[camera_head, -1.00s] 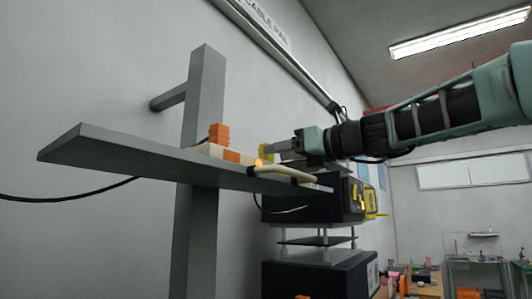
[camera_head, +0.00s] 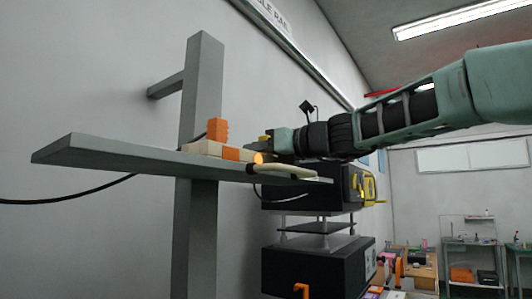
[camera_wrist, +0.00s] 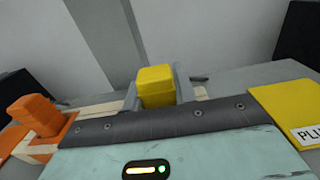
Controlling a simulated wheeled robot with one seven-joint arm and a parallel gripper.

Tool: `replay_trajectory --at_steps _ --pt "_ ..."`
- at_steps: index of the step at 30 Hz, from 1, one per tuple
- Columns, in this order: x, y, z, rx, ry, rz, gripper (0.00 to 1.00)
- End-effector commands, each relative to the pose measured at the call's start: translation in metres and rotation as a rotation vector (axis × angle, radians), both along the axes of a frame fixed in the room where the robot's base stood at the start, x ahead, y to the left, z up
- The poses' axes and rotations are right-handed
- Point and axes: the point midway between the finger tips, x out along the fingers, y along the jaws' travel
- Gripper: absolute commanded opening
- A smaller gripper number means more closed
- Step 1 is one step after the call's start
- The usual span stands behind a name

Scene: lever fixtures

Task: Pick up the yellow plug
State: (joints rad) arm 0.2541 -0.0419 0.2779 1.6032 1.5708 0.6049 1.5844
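The yellow plug (camera_wrist: 155,86) stands between the two fingers of my gripper (camera_wrist: 157,92) in the wrist view. A grey finger is close along each side of it; I cannot tell whether both fingers touch it. Its lower part is hidden behind the dark front edge of my gripper. In the head view a small yellow part of the plug (camera_head: 265,138) shows above the shelf, at the tip of my gripper (camera_head: 272,143).
The grey shelf (camera_head: 100,153) is fixed to an upright post (camera_head: 202,90). A yellow plate lettered "PLU" (camera_wrist: 285,110) is at the right.

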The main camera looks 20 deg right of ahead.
Motion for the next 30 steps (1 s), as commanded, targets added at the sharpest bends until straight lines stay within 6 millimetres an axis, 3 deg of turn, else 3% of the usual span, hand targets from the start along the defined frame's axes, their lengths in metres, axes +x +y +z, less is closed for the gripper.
replay_trajectory --at_steps 14,22,30 --pt "0.000 0.000 0.006 0.001 -0.001 0.001 0.04" --pt "0.000 0.000 0.040 -0.001 -0.004 0.000 0.04" --pt "-0.055 -0.040 0.031 -0.001 -0.005 -0.005 0.04"
